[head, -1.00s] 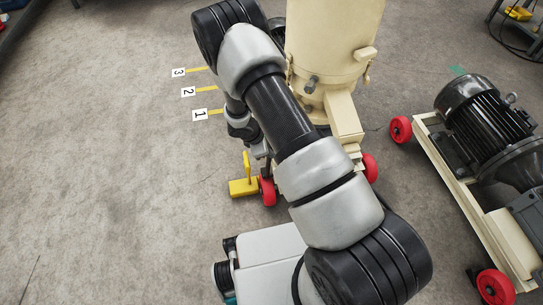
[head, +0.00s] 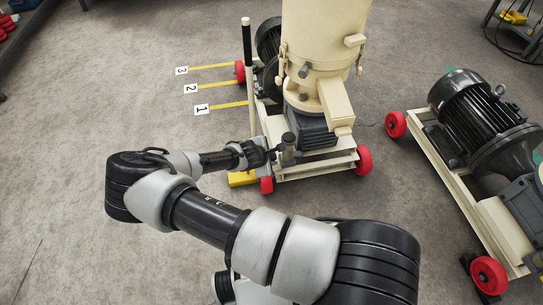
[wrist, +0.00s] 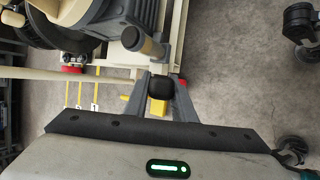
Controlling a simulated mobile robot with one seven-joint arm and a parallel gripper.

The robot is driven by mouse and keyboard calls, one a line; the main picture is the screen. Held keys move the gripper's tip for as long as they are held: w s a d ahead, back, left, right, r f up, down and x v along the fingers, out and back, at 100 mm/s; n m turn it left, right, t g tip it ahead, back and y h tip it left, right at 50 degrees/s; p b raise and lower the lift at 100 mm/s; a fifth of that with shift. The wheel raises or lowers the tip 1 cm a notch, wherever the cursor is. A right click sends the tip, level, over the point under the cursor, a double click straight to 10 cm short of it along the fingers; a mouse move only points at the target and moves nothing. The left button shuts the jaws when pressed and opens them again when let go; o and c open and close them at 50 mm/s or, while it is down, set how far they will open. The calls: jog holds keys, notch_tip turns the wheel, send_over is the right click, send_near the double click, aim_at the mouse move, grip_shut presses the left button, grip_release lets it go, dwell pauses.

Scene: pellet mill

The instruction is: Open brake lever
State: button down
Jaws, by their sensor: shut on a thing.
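In the wrist view, a round black knob (wrist: 161,87) sits between the two grey fingers of my gripper (wrist: 165,82). The fingers are shut on it. The knob is too small there to make out surely.
A yellow block (head: 242,179) lies on the floor by a red wheel (head: 266,185), partly behind my arm. Floor markers (head: 202,109) are at the left. A second cart with a black motor (head: 482,115) stands at the right.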

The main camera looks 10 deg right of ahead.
jog(key=shift+s, duration=0.1)
jog(key=c, duration=1.5)
grip_release()
jog(key=shift+f, duration=0.1)
jog(key=p+v, duration=0.5)
jog(key=v, duration=1.2)
jog(key=shift+a, duration=0.2)
jog(key=shift+r, duration=0.25)
